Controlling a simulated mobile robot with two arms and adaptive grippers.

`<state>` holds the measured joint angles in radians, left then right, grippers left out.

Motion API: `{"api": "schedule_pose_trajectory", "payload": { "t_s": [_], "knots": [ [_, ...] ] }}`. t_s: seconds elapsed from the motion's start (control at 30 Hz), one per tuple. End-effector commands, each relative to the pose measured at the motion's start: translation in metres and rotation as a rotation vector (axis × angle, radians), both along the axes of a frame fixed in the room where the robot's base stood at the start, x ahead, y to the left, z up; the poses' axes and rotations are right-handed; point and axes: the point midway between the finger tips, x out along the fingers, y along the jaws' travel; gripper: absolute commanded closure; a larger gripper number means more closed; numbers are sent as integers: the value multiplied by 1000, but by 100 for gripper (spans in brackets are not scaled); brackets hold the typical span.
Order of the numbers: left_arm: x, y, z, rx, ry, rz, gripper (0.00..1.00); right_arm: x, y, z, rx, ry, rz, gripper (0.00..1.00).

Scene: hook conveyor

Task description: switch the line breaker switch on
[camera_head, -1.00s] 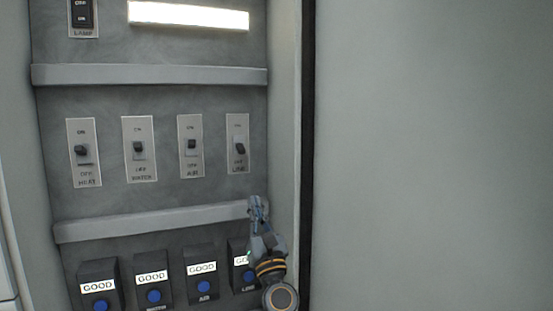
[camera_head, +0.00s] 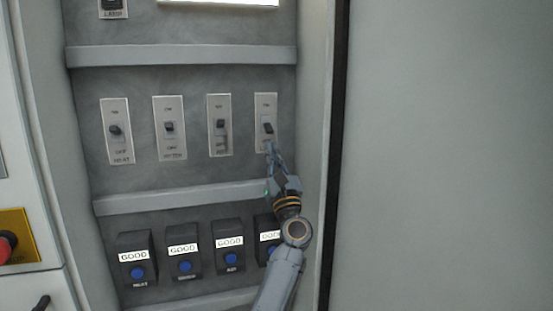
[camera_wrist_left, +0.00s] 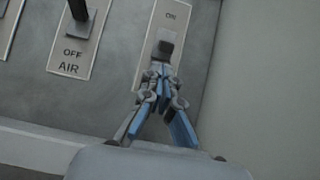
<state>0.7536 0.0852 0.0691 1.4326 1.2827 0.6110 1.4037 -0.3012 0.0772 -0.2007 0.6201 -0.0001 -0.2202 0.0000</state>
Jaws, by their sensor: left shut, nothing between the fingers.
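The line breaker switch (camera_head: 268,128) is the rightmost of the row of switches in the cabinet, a dark lever on a pale plate. Its lever looks tilted down, towards the OFF end. In the left wrist view the dark lever (camera_wrist_left: 166,42) shows under the ON label; the lower part of the plate is hidden by my fingers. My left gripper (camera_head: 270,149) is shut and empty, its fingertips just below the lever. In the wrist view the fingertips (camera_wrist_left: 160,70) are close under it; I cannot tell whether they touch. My right gripper is not in view.
The air switch (camera_head: 220,124) stands left of the line switch, with two more beyond it. A ledge (camera_head: 190,197) runs below them, above several boxes with GOOD displays and blue buttons. The cabinet's right side wall (camera_head: 315,150) is close to my arm.

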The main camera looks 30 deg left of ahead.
Motion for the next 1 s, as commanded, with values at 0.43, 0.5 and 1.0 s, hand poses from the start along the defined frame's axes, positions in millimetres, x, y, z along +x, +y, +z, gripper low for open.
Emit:
{"api": "schedule_pose_trajectory", "payload": {
  "t_s": [0.43, 0.5, 1.0],
  "knots": [
    [13, 14, 15, 0, 0, -1, 100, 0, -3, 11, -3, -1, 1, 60],
    [13, 14, 14, 0, 0, -1, 100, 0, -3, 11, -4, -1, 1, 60],
    [11, 11, 17, 0, 0, -2, 100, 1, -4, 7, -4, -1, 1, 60]
  ]
}}
